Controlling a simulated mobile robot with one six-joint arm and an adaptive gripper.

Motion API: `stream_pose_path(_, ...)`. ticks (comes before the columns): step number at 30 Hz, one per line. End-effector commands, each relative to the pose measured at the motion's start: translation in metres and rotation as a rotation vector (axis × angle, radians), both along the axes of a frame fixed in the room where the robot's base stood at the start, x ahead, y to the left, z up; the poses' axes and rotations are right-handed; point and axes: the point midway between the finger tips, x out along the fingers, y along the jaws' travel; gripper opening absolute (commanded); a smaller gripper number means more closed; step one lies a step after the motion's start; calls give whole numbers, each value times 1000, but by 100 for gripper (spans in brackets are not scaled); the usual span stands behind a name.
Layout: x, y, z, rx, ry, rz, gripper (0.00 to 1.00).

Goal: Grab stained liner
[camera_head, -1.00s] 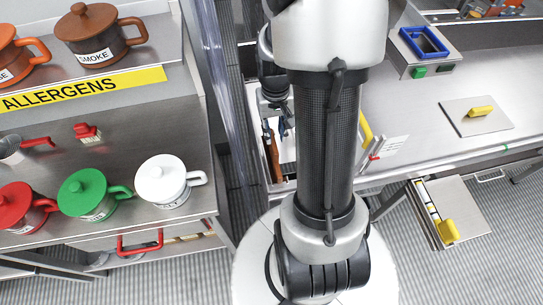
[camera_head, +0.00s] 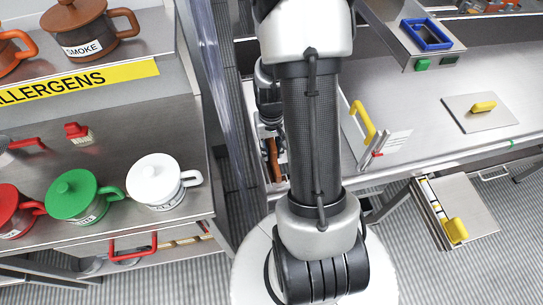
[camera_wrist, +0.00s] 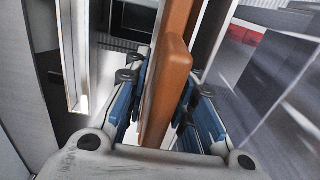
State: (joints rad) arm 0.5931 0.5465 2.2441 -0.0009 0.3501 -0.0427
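An upright brown slab (camera_wrist: 168,85) stands between the blue-padded fingers of my gripper (camera_wrist: 168,95) in the wrist view. I cannot tell whether it is the stained liner or part of it. The left finger is close to the slab, and a narrow dark gap shows on its right side. My gripper looks open around the slab, though contact on the left is unclear. In the head view a brown piece (camera_head: 274,160) shows in a narrow bay left of my arm. My arm hides most of my gripper there.
At left, a shelf holds a white pot (camera_head: 156,183), a green pot (camera_head: 72,198) and a red brush (camera_head: 77,134). At right, a steel counter (camera_head: 410,95) carries a yellow-handled plate (camera_head: 481,112). An open drawer with a yellow handle (camera_head: 455,230) juts out below.

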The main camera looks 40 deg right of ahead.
Motion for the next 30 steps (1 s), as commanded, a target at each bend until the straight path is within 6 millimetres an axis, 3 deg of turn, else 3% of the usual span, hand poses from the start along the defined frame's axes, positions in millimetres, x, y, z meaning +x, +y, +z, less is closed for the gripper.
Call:
stream_pose_path(2, 0, 0, 1, 0, 0, 0, 23)
stream_pose_path(13, 0, 0, 1, 0, 0, 0, 0)
stream_pose_path(30, 0, 0, 3, -1, -1, 0, 0)
